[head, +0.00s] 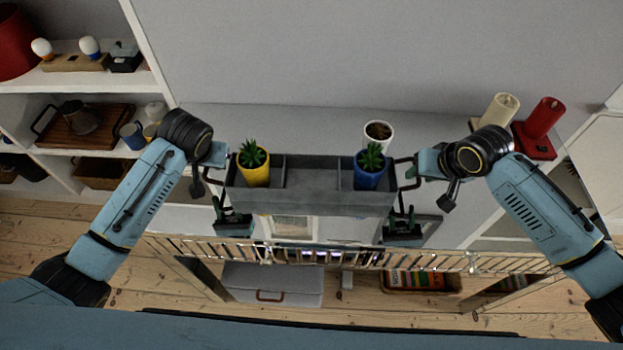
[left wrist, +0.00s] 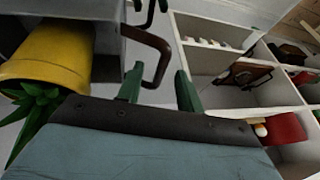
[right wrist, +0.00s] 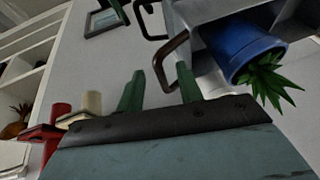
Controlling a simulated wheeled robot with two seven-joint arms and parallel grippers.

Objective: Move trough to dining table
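The grey trough (head: 310,200) is in the middle of the head view. It has compartments; a yellow pot (head: 252,170) with a plant stands in its left one and a blue pot (head: 369,175) with a plant in its right one. A dark handle is at each end. My left gripper (left wrist: 158,85) is open, with the left handle (left wrist: 158,45) reaching between its green fingers. My right gripper (right wrist: 160,88) is open, with the right handle (right wrist: 172,48) reaching between its fingers. I cannot tell whether the fingers touch the handles, nor which surface is the dining table.
A white pot (head: 380,134) is behind the trough. A cream candle (head: 500,108) and red candle (head: 543,118) are at right. White shelves (head: 85,75) with household items stand left. Dark green items (head: 234,224) and a slatted rail (head: 350,257) lie nearer me.

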